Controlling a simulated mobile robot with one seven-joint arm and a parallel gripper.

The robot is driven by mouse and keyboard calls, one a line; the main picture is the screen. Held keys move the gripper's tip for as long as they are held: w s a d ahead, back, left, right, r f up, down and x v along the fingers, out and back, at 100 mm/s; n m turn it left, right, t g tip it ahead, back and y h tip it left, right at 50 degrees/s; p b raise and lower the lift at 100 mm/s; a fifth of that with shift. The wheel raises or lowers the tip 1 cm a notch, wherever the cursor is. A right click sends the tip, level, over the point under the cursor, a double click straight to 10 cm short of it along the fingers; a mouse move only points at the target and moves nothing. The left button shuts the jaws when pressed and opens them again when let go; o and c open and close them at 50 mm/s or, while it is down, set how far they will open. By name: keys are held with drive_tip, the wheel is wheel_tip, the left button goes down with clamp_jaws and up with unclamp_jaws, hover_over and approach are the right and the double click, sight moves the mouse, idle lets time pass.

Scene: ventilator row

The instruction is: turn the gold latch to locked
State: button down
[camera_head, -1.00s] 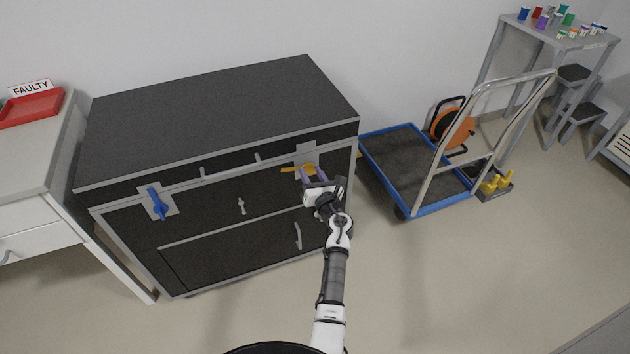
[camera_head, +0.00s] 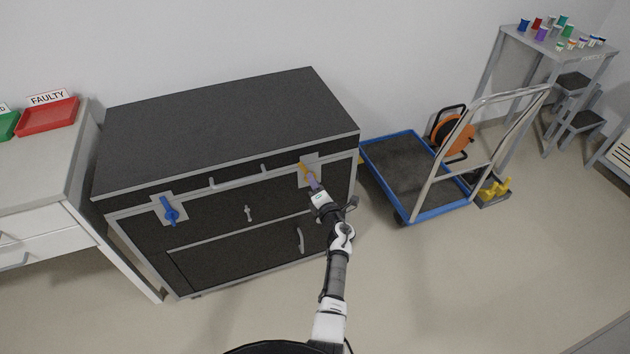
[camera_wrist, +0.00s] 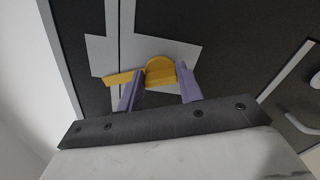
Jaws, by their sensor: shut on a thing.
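The gold latch (camera_head: 303,169) sits on a light plate at the upper right of the black cabinet's front (camera_head: 205,234). In the head view it slants down to the right. My gripper (camera_head: 313,185) reaches it from below right, with purple fingers. In the wrist view the gold latch (camera_wrist: 160,71) shows a rounded hub and a bar sticking out to the left. The purple fingers of my gripper (camera_wrist: 160,88) stand on both sides of the hub, shut on the latch. The fingers partly hide the bar.
A blue latch (camera_head: 170,211) is on the cabinet's left. A small handle (camera_head: 249,213) and a lower door handle (camera_head: 301,240) stick out from the front. A blue-edged trolley (camera_head: 417,218) stands to the right. A white desk with a red FAULTY tray (camera_head: 47,117) is at left.

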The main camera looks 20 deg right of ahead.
drive_tip(key=m+p, duration=0.2)
drive_tip(key=m, duration=0.2)
drive_tip(key=shift+f+m, duration=0.1)
drive_tip(key=shift+m, duration=0.2)
idle(0.4)
drive_tip(key=c, duration=0.9)
unclamp_jaws()
drive_tip(key=s, duration=0.7)
drive_tip(key=s+p, duration=0.1)
drive_tip(key=s, duration=0.5)
drive_tip(key=shift+s+d, duration=0.2)
drive_tip(key=shift+s, duration=0.2)
